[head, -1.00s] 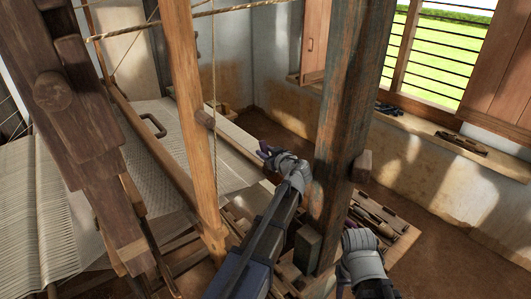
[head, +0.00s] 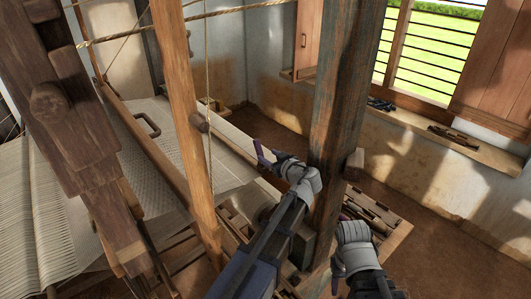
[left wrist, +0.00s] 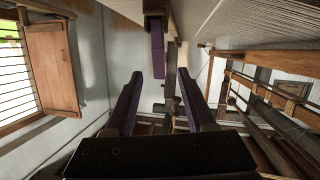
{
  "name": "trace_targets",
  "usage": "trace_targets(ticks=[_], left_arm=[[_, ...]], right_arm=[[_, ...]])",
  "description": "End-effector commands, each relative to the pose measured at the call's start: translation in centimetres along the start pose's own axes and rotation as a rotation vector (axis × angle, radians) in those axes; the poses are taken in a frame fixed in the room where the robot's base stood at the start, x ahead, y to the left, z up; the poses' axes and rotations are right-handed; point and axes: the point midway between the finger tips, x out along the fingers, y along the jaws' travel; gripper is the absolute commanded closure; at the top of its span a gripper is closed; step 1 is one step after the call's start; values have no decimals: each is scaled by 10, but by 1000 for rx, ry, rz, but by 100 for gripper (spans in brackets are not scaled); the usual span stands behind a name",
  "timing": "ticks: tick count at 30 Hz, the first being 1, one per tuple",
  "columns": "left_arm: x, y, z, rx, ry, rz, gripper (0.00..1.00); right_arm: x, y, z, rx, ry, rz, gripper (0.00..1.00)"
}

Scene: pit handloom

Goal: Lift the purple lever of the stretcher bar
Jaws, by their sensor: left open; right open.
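The purple lever (left wrist: 157,52) hangs below a brown wooden piece (left wrist: 155,8) at the top middle of the left wrist view. My left gripper (left wrist: 159,95) is open, with its two purple fingers apart and nothing between them. The lever appears beyond the fingers, between their lines, and looks apart from them. In the head view my left gripper (head: 264,157) is by the right edge of the white cloth (head: 215,160), and I cannot make out the lever there. My right gripper (head: 345,218) is at the lower right, its fingers mostly hidden by its hand.
A thick dark post (head: 340,110) stands just right of my left gripper. A lighter post (head: 184,110) stands to its left. A wooden tray (head: 385,222) with tools lies beyond my right gripper. The floor at the right (head: 440,250) is clear.

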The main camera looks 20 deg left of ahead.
Motion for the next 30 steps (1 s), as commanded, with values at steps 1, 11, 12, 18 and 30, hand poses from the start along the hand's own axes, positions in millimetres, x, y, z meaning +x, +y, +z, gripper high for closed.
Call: trace_targets(ticks=[1,11,12,18,30], left_arm=[[-2,0,0,0,0,0,45],[-3,0,0,2,0,0,52],[-3,0,-1,11,-1,0,56],[-11,3,-8,215,-23,3,78],[-32,11,-22,947,-91,49,100]], right_arm=[[-1,0,0,0,0,0,50],[-1,0,0,0,0,0,50],[-2,0,0,0,0,0,50],[-16,2,1,2,0,0,50],[-52,5,3,7,0,-1,50]])
